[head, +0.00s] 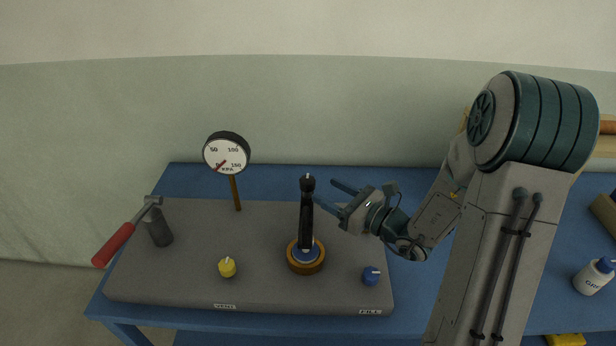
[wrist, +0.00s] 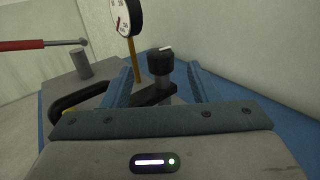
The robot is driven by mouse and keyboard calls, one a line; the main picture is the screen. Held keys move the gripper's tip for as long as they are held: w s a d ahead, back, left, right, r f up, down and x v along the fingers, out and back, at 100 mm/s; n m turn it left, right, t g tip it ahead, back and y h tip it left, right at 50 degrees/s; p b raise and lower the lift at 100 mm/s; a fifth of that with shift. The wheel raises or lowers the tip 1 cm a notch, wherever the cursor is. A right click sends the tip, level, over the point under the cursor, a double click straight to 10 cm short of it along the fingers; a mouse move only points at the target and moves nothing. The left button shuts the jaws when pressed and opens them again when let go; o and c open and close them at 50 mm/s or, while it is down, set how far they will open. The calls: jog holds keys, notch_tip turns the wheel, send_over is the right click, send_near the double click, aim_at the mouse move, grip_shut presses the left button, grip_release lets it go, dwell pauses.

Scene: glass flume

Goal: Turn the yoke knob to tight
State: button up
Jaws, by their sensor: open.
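The yoke knob (head: 307,183) is a black cylinder with a white mark on top, at the upper end of a dark upright yoke (head: 306,222). The yoke stands over a brown ring (head: 306,264) with a blue centre on the grey panel. The knob also shows in the wrist view (wrist: 160,64), between and beyond my two fingers. My gripper (head: 326,192) is open and empty, just right of the knob in the head view, fingers pointing toward it. I see no contact. Any tight marking is too small to read.
A gauge (head: 226,153) on a post has its red needle near the low end. A yellow knob (head: 227,267) and a blue knob (head: 371,275) sit on the panel (head: 180,285). A red-handled lever (head: 118,240) is at left, a white bottle (head: 592,278) at far right.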

aim_at(314, 184)
jog(key=p+x, duration=0.1)
jog(key=x, duration=0.6)
jog(key=shift+w+a, duration=0.15)
jog(key=shift+a, duration=0.05)
jog(key=c, duration=0.9)
